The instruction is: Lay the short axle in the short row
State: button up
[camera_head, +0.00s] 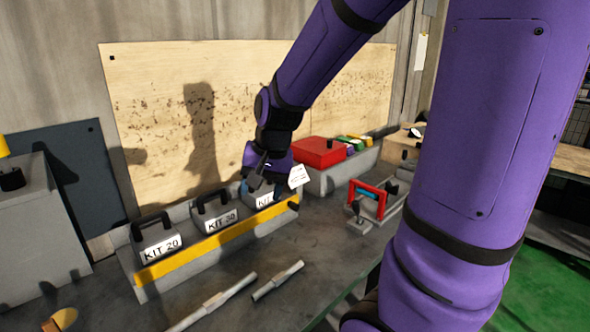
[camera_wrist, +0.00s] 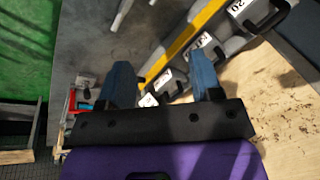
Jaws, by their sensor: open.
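Two pale stepped axles lie on the grey bench. The shorter axle (camera_head: 277,281) is right of the longer axle (camera_head: 214,302) and apart from it. Parts of both rods show at the top edge of the wrist view, one of them here (camera_wrist: 122,14). My gripper (camera_head: 265,188) is above the right end of the kit tray, well behind the axles. In the wrist view my gripper (camera_wrist: 162,72) has its two blue fingers spread wide with nothing held between them. I cannot make out which place is the short row.
The yellow-edged tray (camera_head: 215,241) holds the handled KIT 20 block (camera_head: 160,246), KIT 30 block (camera_head: 221,223) and a partly hidden third kit. Behind are a red box (camera_head: 318,152) and a red-framed fixture (camera_head: 369,194). The bench front between the axles and fixture is clear.

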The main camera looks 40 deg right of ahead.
jog(key=s+a+r+n+t, duration=0.1)
jog(key=s+a+r+n, duration=0.1)
jog(key=s+r, duration=0.3)
jog(key=s+a+r+n+t+h, duration=0.1)
jog(key=s+a+r+n, duration=0.1)
jog(key=s+r+n, duration=0.3)
jog(key=s, duration=0.4)
jog(key=shift+s+a+r, duration=0.25)
jog(key=shift+a+r, duration=0.05)
jog(key=shift+o, duration=0.4)
jog(key=shift+s+r+n, duration=0.1)
jog(key=shift+s+n, duration=0.4)
jog(key=shift+s, duration=0.05)
jog(key=m+g, duration=0.5)
jog(key=m, duration=1.3)
send_over(286, 272)
notch_tip(286, 272, down, 36)
notch_tip(286, 272, down, 5)
jog(key=shift+s+d+r, duration=0.1)
jog(key=shift+s+d, duration=0.05)
jog(key=shift+w+f, duration=0.2)
jog(key=shift+f, duration=2.95)
